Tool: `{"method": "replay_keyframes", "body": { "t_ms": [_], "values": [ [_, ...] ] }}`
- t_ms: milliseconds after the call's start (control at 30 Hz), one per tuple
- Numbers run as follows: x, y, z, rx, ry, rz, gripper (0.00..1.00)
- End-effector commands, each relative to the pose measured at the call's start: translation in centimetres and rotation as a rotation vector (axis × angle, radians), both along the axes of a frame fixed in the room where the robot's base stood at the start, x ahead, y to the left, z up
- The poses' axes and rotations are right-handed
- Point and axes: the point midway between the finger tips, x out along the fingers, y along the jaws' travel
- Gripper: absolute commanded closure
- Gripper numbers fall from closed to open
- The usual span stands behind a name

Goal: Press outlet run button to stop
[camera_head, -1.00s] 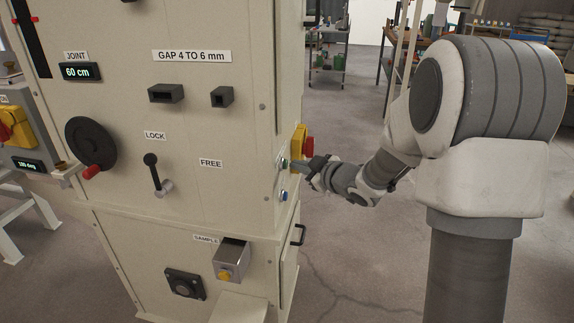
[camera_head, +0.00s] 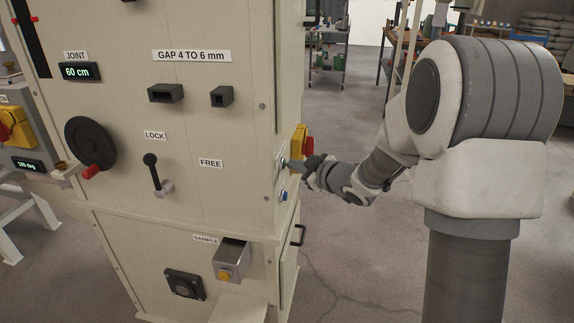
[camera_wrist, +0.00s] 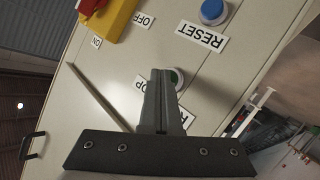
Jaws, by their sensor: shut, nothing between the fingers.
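In the head view my gripper (camera_head: 287,163) reaches the cabinet's right side from the right, and the button is not clearly visible there.
A blue button (camera_wrist: 213,11) with a RESET label sits close by. A yellow and red switch (camera_wrist: 112,17) marked ON and OFF is also near; it shows in the head view (camera_head: 299,140) just above my gripper. A black door handle (camera_head: 298,235) sticks out below.

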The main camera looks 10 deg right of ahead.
Motion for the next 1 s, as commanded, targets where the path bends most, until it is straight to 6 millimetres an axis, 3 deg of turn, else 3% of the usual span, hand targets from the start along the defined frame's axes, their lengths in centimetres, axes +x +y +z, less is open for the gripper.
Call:
{"method": "replay_keyframes", "body": {
  "t_ms": [800,1000],
  "values": [
    [-0.6,-1.7,0.0,0.001,-0.001,0.000,1.00],
    [-1.0,-3.2,0.2,0.000,0.001,-0.002,1.00]
  ]
}}
